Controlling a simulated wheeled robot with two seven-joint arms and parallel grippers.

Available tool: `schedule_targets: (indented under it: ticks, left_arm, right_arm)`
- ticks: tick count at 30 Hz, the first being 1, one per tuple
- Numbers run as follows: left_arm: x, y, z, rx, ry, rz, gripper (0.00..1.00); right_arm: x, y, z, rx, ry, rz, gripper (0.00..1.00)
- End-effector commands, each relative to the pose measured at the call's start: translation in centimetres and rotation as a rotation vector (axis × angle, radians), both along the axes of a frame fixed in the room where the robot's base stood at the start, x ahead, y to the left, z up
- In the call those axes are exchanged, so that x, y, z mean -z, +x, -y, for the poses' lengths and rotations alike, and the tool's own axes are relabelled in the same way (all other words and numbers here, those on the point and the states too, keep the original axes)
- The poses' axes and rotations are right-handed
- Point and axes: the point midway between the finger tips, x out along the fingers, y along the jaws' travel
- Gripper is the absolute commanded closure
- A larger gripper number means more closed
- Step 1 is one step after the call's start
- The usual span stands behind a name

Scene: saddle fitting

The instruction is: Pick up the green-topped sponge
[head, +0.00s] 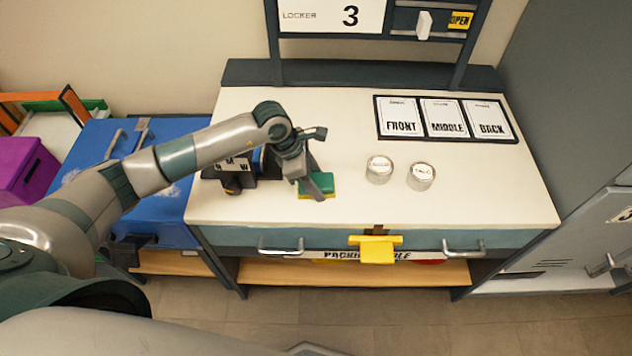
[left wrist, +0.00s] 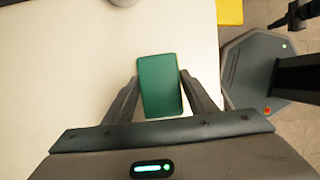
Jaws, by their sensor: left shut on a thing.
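The green-topped sponge (head: 322,184) has a green top over a thin yellow underside and is on or just above the white tabletop, left of the two small jars. My left gripper (head: 310,188) is over it and shut on it. In the left wrist view the sponge (left wrist: 160,85) sits between the two fingers (left wrist: 160,95), with a finger along each long side. I cannot tell whether the sponge touches the table. My right gripper shows in neither view.
Two lidded jars (head: 380,170) (head: 421,177) stand right of the sponge. A dark block-like object with letters (head: 236,175) stands just left of my gripper. Cards marked FRONT, MIDDLE and BACK (head: 445,118) lie at the back right. The table's front right (head: 480,205) is clear.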

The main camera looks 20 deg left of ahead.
Motion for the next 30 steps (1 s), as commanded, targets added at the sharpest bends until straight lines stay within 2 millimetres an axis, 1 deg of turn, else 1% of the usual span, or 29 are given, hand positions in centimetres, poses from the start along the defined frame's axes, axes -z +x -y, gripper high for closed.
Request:
schedule_targets:
  ticks: [6, 8, 11, 14, 22, 25, 26, 27, 28, 30]
  left_arm:
    - [-0.5, 0.0, 0.0, 0.0, -0.001, 0.0, 0.72]
    - [-0.9, 0.1, 0.0, 0.001, 0.0, 0.004, 0.72]
    - [-2.2, 0.1, 0.0, 0.002, -0.001, 0.004, 0.72]
    - [-4.0, 0.2, 0.0, 0.002, -0.001, 0.007, 0.72]
    - [-7.3, -1.7, 5.3, 0.007, -0.003, 0.005, 0.72]
    - [-8.5, -2.4, 7.1, 0.007, -0.002, 0.006, 0.72]
    - [-8.8, -2.5, 7.6, 0.005, -0.004, 0.005, 0.72]
    - [-9.2, -2.7, 8.1, 0.004, -0.002, 0.004, 0.72]
    - [-9.4, -2.8, 8.4, 0.003, -0.002, 0.003, 0.72]
    - [-9.9, -3.1, 9.2, 0.004, -0.002, 0.004, 0.72]
  right_arm:
    - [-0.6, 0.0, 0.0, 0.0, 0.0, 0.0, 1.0]
    - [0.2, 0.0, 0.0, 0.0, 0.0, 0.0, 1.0]
    - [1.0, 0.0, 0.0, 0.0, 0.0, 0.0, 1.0]
    - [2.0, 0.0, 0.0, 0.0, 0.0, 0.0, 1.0]
    - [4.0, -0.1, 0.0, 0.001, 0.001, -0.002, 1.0]
    - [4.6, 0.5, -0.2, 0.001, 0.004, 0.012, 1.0]
    - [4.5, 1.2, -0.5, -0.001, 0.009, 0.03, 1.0]
    - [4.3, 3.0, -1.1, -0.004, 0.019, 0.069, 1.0]
    - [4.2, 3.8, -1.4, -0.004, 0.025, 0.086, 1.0]
    - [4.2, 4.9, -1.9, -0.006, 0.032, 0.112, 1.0]
